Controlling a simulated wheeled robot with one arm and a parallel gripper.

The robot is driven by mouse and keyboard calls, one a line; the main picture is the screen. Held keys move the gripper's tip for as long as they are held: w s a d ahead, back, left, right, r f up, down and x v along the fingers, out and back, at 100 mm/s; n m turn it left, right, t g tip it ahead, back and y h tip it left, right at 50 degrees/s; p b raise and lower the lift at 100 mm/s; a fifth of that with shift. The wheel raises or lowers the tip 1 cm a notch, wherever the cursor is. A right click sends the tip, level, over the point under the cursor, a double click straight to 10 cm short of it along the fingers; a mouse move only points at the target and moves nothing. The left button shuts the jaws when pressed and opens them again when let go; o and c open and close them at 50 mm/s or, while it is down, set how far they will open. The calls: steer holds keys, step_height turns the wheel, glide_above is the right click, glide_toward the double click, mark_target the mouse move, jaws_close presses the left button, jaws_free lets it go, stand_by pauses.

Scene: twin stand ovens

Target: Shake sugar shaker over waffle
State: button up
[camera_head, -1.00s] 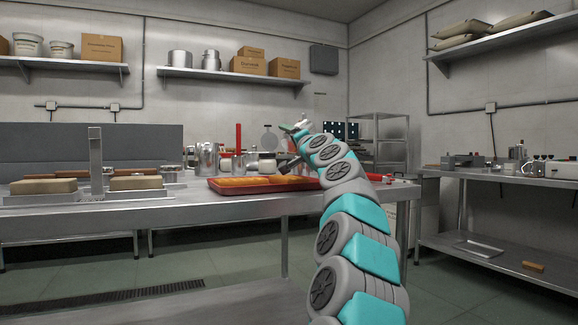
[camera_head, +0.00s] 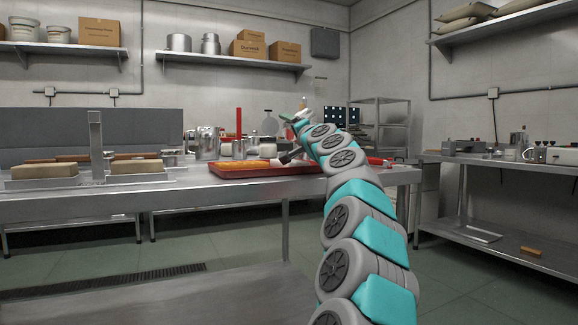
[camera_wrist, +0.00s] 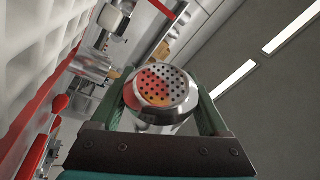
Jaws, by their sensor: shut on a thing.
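My gripper (camera_wrist: 160,84) is shut on the sugar shaker (camera_wrist: 163,94), with a green finger on each side of it. The shaker's round metal lid with its many holes faces the wrist camera. Orange and red tones show on the lid. In the head view my arm reaches over the table, and the shaker cannot be made out clearly. Orange-brown waffle (camera_head: 240,164) lies in the red tray (camera_head: 228,174), partly hidden by my arm and a dark and white part beside it. No falling sugar can be made out.
The steel table (camera_head: 240,192) also bears metal pots (camera_head: 207,143), an upright red bar (camera_head: 239,127) and twin stands with tan blocks (camera_head: 45,170) at the left. A side table (camera_head: 500,168) with various items stands right.

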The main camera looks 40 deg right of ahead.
steer(key=shift+d+r, duration=0.1)
steer(key=shift+r, duration=1.7)
steer(key=f, duration=0.3)
steer(key=shift+a+f, duration=0.15)
steer(key=shift+a, duration=0.05)
steer(key=shift+d+f, duration=0.1)
steer(key=shift+d, duration=0.05)
steer(key=shift+s, duration=0.1)
steer(key=shift+s+f, duration=0.1)
steer(key=shift+s+r+m+p, duration=0.1)
steer(key=shift+r+m+p, duration=0.35)
steer(key=shift+p, duration=0.8)
steer(key=m+g+p, duration=0.1)
steer(key=m+p, duration=0.1)
steer(key=p, duration=0.5)
steer(key=shift+d+m+h, duration=0.1)
steer(key=shift+m+h, duration=0.2)
steer(key=shift+m, duration=0.05)
steer(key=m+p, duration=0.1)
steer(key=p, duration=0.2)
steer(key=shift+r+g+p, duration=0.15)
steer(key=shift+g+p, duration=0.15)
steer(key=shift+g, duration=0.1)
steer(key=shift+r+p, duration=0.1)
steer(key=shift+p, duration=0.4)
